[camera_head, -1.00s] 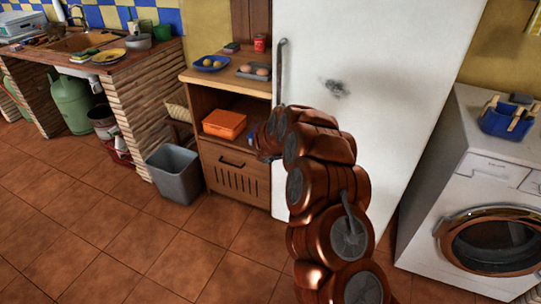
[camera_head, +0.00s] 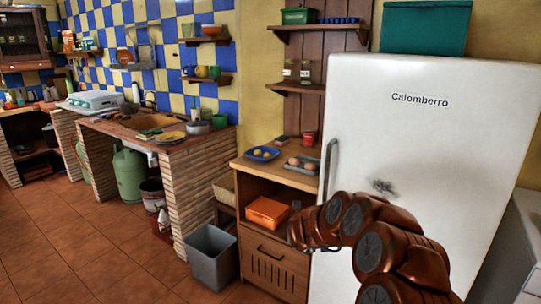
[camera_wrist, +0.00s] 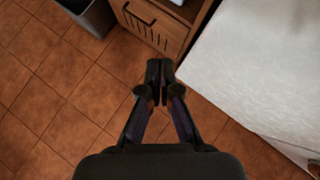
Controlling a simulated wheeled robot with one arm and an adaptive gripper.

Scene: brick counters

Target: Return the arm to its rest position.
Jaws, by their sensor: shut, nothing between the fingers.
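My gripper (camera_wrist: 159,82) is in the wrist view, its dark fingers together and nothing between them. It points down over the tiled floor, close to the front of the wooden cabinet and the fridge. In the head view my copper-coloured arm is bent and reaches left in front of the white fridge (camera_head: 415,130). My gripper's fingers are hidden there behind the arm links.
The wooden cabinet (camera_head: 272,255) holds an orange box (camera_head: 267,212), a blue plate (camera_head: 262,153) and a tray of eggs (camera_head: 301,165). A grey bin (camera_head: 212,256) stands beside it. Floor (camera_head: 95,255) at the left is clear.

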